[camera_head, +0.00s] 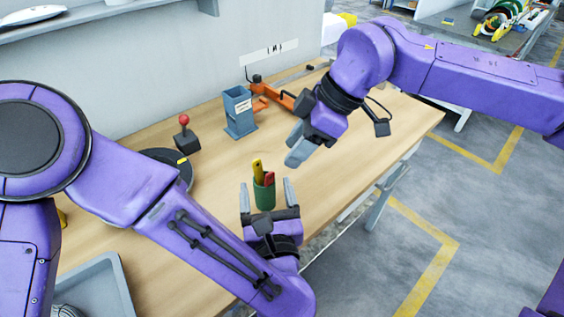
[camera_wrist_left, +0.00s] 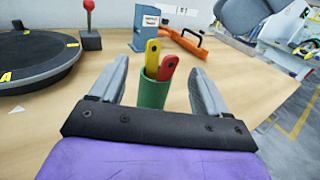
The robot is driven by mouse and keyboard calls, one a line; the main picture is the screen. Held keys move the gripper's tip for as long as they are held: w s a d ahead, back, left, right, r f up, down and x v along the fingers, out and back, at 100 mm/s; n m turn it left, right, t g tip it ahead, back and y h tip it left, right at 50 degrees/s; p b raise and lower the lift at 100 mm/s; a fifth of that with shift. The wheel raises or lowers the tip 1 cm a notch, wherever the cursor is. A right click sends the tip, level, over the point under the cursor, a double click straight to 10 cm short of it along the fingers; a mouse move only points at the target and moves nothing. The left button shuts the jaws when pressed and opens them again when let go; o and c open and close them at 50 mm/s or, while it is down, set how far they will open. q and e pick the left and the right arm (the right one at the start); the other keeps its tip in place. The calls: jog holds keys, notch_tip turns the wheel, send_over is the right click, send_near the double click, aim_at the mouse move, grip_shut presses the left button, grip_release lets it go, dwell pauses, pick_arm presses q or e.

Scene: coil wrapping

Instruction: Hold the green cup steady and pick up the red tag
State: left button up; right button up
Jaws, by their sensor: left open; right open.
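The green cup (camera_head: 264,195) stands upright on the wooden table, holding a yellow tag (camera_head: 257,168) and the red tag (camera_head: 269,179). In the left wrist view the cup (camera_wrist_left: 153,93) shows between my left fingers, with the red tag (camera_wrist_left: 168,68) to the right of the yellow tag (camera_wrist_left: 151,56). My left gripper (camera_head: 267,192) is open, its fingers on either side of the cup with visible gaps. My right gripper (camera_head: 297,142) is open and empty, above the table, up and right of the cup. Its fingers overlap in the head view.
A blue-grey box holder (camera_head: 239,112), an orange tool (camera_head: 275,95) and a red-knobbed lever (camera_head: 185,136) stand behind the cup. A dark turntable (camera_head: 172,160) lies left, partly behind my left arm. A grey tray (camera_head: 92,280) is at the lower left. The table's right side is clear.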

aim_at(266, 199)
pick_arm(q)
notch_tip(266, 199, down, 6)
jog(key=shift+f, duration=0.15)
jog(key=w, duration=0.7)
jog(key=shift+w+a+f, duration=0.2)
jog(key=shift+w+a, duration=0.1)
jog(key=shift+s+r, duration=0.1)
jog(key=shift+c, duration=0.2)
jog(key=c, duration=1)
